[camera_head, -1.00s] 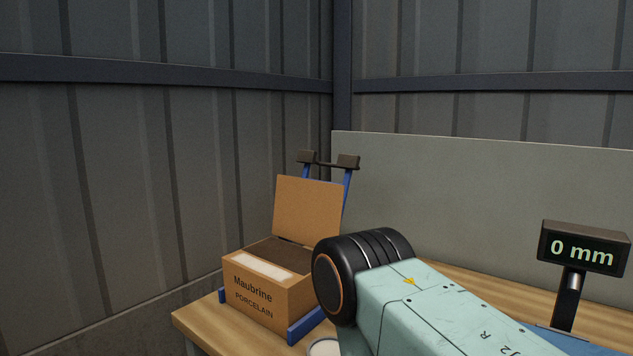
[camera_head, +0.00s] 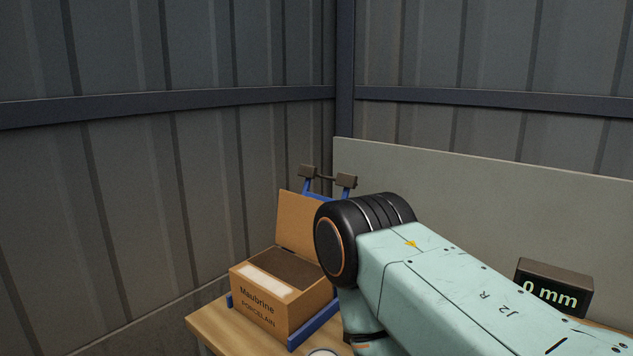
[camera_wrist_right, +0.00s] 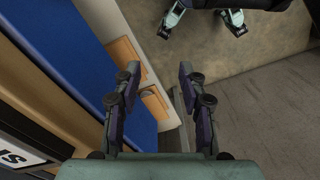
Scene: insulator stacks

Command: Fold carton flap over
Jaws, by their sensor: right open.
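The brown carton (camera_head: 274,311), marked "Maubrine PORCELAIN", stands on the wooden bench with its top open. Its flap (camera_head: 297,221) stands up at the back, leaning slightly backward, its right part hidden behind my right arm. My right gripper is hidden in the head view. In the right wrist view my right gripper (camera_wrist_right: 158,88) is open with nothing between its fingers, and neither carton nor flap can be made out there. My left gripper is not in view.
A blue frame (camera_head: 317,330) lies along the carton's base, and a blue stand with two dark pads (camera_head: 326,178) rises behind the flap. A display (camera_head: 553,288) reading "0 mm" stands at right. A grey panel (camera_head: 480,205) backs the bench (camera_head: 207,318).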

